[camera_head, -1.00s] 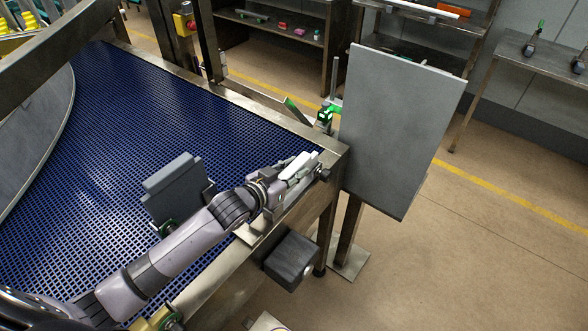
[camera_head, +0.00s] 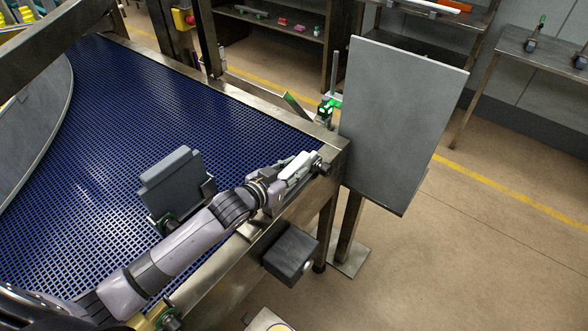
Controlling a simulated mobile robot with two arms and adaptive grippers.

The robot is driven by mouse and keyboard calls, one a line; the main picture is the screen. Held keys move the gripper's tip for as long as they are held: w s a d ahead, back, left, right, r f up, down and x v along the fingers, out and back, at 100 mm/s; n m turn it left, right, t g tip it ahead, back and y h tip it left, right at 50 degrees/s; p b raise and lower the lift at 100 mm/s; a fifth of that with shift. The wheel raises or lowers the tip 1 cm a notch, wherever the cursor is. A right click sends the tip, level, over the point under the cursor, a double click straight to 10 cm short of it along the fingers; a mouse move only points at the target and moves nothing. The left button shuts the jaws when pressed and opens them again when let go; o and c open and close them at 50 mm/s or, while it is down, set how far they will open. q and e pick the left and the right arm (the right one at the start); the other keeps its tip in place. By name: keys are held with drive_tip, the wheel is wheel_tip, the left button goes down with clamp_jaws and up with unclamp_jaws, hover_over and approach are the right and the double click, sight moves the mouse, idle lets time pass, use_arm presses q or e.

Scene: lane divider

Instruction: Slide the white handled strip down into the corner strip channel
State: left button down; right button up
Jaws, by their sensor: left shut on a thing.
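My left gripper (camera_head: 308,166) is at the near right corner of the blue conveyor (camera_head: 150,110), above its metal rim. It is shut on a small white piece (camera_head: 297,167), which appears to be the white handled strip; the fingers hide much of it. A dark knob (camera_head: 325,168) shows right at the fingertips. I cannot make out the corner strip channel clearly, nor whether the strip touches it. My right gripper is not in view.
A large grey panel (camera_head: 395,125) stands on a post just right of the corner. A grey plate (camera_head: 175,182) on a bracket stands beside my left arm. A dark box (camera_head: 291,254) juts from the conveyor's side. A green-and-black clamp (camera_head: 325,110) is behind the corner.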

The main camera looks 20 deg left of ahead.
sight(303, 157)
use_arm(q)
drive_tip(key=shift+d+f, duration=0.25)
drive_tip(key=shift+f, duration=0.3)
drive_tip(key=shift+s+f, duration=0.1)
drive_tip(key=shift+f, duration=0.05)
drive_tip(key=shift+a+r+p, duration=0.35)
drive_tip(key=shift+r+p, duration=0.2)
drive_tip(key=shift+r, duration=0.05)
drive_tip(key=shift+d+r+p, duration=0.25)
drive_tip(key=shift+r+p, duration=0.3)
drive_tip(key=shift+r, duration=0.3)
drive_tip(key=shift+a+r+p, duration=0.15)
drive_tip(key=shift+r+p, duration=0.3)
drive_tip(key=shift+p, duration=0.1)
drive_tip(key=shift+r, duration=0.3)
drive_tip(key=shift+p, duration=1)
